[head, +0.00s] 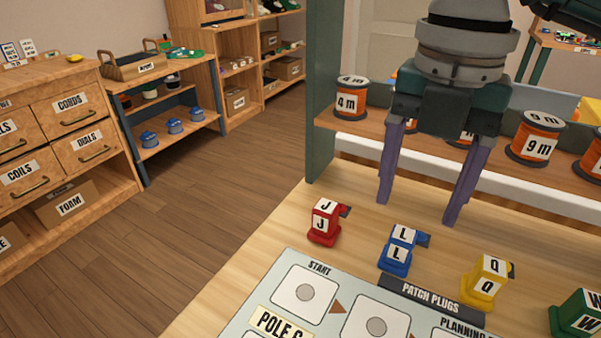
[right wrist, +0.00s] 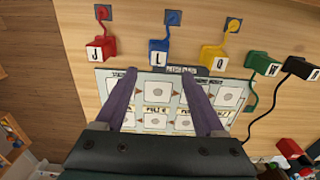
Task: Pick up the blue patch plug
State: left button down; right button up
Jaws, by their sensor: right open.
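The blue patch plug (head: 397,252), marked L, stands on the wooden table behind the board, between the red plug (head: 324,222) marked J and the yellow plug (head: 486,281) marked Q. In the right wrist view the blue plug (right wrist: 159,52) shows beyond the fingertips, with a cord to a blue jack. My right gripper (head: 418,212) is open and empty, its two purple fingers pointing down above the table near the blue plug. In the right wrist view the open fingers (right wrist: 160,86) have the board between them. My left gripper is not in view.
A green plug (head: 580,314) stands right of the yellow one. The board (head: 262,310) with square pads lies in front of the plugs. Orange spools (head: 535,138) stand on a shelf behind, beside a green post (head: 322,90). Drawers and shelves stand at the left across open floor.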

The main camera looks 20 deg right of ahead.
aim_at(404, 234)
jog(key=f, duration=0.3)
jog(key=shift+s+d+f, duration=0.15)
jog(key=shift+s, duration=0.05)
jog(key=f, duration=0.2)
jog(key=w+f+b, duration=0.1)
jog(key=f, duration=0.2)
jog(key=shift+f, duration=0.1)
jog(key=shift+c, duration=0.2)
grip_shut()
